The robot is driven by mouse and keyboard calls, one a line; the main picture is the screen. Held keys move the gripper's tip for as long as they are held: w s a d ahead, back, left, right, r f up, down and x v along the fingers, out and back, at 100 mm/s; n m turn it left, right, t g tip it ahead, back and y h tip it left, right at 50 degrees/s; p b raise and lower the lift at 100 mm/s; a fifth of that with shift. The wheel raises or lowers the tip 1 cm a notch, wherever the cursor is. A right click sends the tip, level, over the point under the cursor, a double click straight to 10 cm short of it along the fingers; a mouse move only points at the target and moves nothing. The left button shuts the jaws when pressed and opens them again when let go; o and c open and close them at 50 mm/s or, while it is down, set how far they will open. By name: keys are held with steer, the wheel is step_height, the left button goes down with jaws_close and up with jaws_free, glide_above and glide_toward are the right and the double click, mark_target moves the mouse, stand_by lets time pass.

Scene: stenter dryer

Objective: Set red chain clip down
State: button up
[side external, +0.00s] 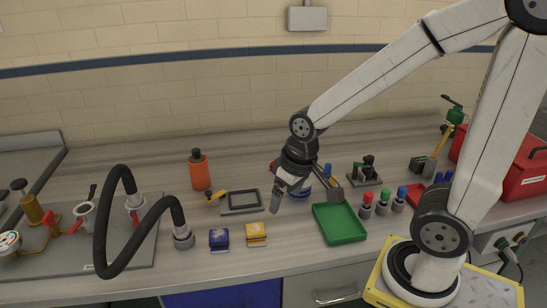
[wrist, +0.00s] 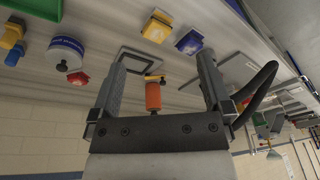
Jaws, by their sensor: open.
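The red chain clip (wrist: 78,79) lies on the bench in the wrist view, beside a blue-and-white round tin (wrist: 66,53) and outside my jaws. In the side view only a bit of red (side external: 272,167) shows behind my gripper, so most of it is hidden there. My gripper (side external: 305,196) is open above the bench, pointing down. In the wrist view its fingers (wrist: 161,60) are wide apart with nothing held between them.
A grey rectangular frame (side external: 241,211) and an orange bottle (side external: 199,174) stand left of my gripper. A green tray (side external: 339,223) and several coloured-cap bottles are to the right. A black hose (side external: 105,225) arches at the left. A red toolbox (side external: 524,178) stands far right.

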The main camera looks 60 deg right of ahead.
steer(key=w+d+m+t+y, duration=0.5)
steer(key=w+d+m, duration=0.7)
steer(key=m, duration=0.9)
steer(key=w+d+m+t+h, duration=0.2)
steer(key=d+m+t+h, duration=0.35)
steer(key=d+m, duration=1.15)
steer(key=f+n, duration=0.1)
steer(key=f, duration=0.3)
steer(key=d+f+n, duration=0.1)
steer(key=f, duration=0.3)
steer(key=d+f+n, duration=0.1)
steer(key=f, duration=0.4)
steer(key=shift+w+d+f, duration=0.1)
steer(key=shift+w+d, duration=0.05)
steer(key=shift+w, duration=0.1)
steer(key=shift+f+t, duration=0.25)
steer(key=shift+f, duration=0.2)
steer(key=shift+x, duration=1.3)
steer(key=shift+w, duration=0.1)
